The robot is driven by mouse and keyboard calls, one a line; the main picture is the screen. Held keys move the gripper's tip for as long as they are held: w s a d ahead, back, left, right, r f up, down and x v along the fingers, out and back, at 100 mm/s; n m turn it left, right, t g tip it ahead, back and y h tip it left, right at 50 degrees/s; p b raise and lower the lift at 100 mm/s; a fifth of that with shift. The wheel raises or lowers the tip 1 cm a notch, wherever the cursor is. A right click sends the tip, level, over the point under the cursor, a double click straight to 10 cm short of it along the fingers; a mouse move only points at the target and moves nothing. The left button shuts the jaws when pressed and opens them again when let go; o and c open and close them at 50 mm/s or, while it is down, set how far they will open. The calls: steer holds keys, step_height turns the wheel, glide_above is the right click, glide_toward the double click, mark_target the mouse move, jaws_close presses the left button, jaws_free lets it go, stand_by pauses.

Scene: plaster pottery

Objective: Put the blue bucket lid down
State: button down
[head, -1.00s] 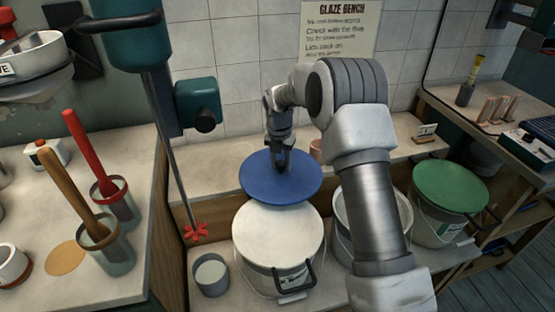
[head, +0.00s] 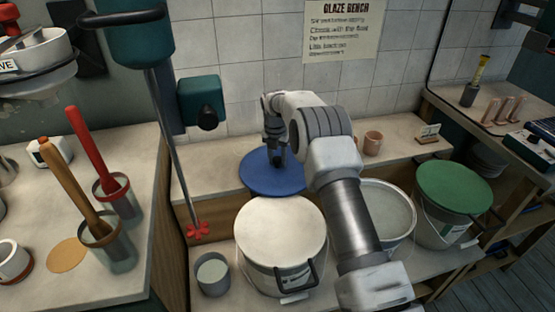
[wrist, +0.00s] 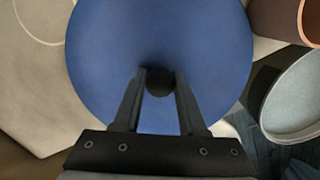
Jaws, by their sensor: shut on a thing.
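The blue bucket lid (head: 262,182) is a round disc with a small dark knob (wrist: 160,83) at its middle. My gripper (head: 277,162) is shut on that knob from above, with one finger on each side in the wrist view (wrist: 161,76). The lid looks level and lies over the pale back ledge (head: 205,172), behind the white-lidded bucket (head: 280,225). I cannot tell whether it touches the ledge. An uncovered bucket (head: 400,240) with pale grey contents stands at the right, partly hidden by my arm.
A green-lidded bucket (head: 453,188) stands farther right. Small clay cups (head: 373,143) stand on the ledge right of the lid. A mixer rod with a red paddle (head: 198,231) hangs at the left, above a small grey pot (head: 212,274).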

steer(key=shift+f, duration=0.1)
steer(key=shift+c, duration=2.3)
jaws_free()
